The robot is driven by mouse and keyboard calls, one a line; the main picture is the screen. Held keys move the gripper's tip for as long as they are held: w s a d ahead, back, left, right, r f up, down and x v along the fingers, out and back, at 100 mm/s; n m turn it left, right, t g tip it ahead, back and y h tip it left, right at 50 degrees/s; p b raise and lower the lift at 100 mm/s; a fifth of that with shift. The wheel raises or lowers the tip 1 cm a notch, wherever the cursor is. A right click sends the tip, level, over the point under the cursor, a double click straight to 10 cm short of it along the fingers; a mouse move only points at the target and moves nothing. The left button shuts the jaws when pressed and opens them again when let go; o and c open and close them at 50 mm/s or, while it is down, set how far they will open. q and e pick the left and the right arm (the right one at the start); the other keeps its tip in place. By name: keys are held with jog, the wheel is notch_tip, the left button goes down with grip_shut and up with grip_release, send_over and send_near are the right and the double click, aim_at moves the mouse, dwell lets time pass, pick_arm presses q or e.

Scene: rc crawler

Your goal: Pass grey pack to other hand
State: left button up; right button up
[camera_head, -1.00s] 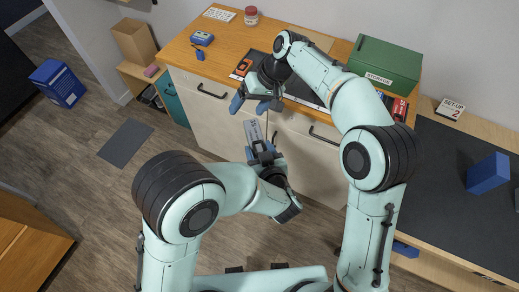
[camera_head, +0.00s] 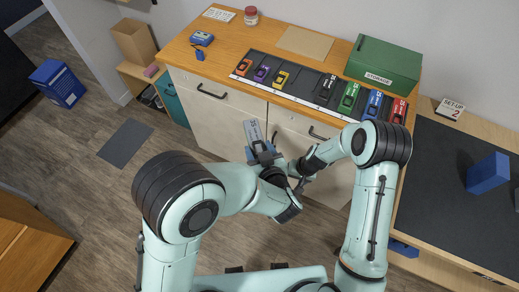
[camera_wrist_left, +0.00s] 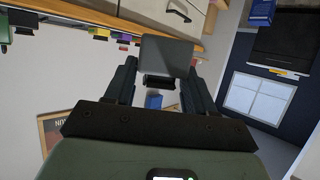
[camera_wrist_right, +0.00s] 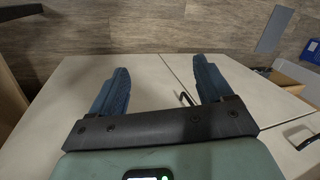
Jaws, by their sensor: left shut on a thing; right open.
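The grey pack (camera_head: 253,132) is a flat, light-topped slab, held out in front of the cabinet drawers in the head view. My left gripper (camera_head: 262,155) is shut on its near end. In the left wrist view the pack (camera_wrist_left: 166,56) shows as a plain dark grey face between the fingers. My right gripper (camera_head: 298,174) is just right of the left gripper, its fingers partly hidden there. In the right wrist view my right gripper (camera_wrist_right: 160,80) is open and empty, facing the pale cabinet fronts. The pack is not seen in that view.
A wooden counter (camera_head: 222,62) carries a row of coloured packs on a dark strip (camera_head: 308,90) and a green storage box (camera_head: 384,66). Drawer handles (camera_head: 212,91) jut from the cabinet front. A dark-topped table with a blue box (camera_head: 488,173) stands at right.

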jog(key=s+a+f, duration=0.1)
jog(key=s+f, duration=0.2)
jog(key=s, duration=0.8)
jog(key=s+a+f+m+g, duration=0.1)
jog(key=s+f, duration=0.3)
jog(key=s, duration=0.7)
jog(key=shift+s+a+g+y, duration=0.2)
jog(key=shift+a+g+y, duration=0.1)
jog(key=shift+a, duration=0.45)
jog(key=shift+f, duration=0.1)
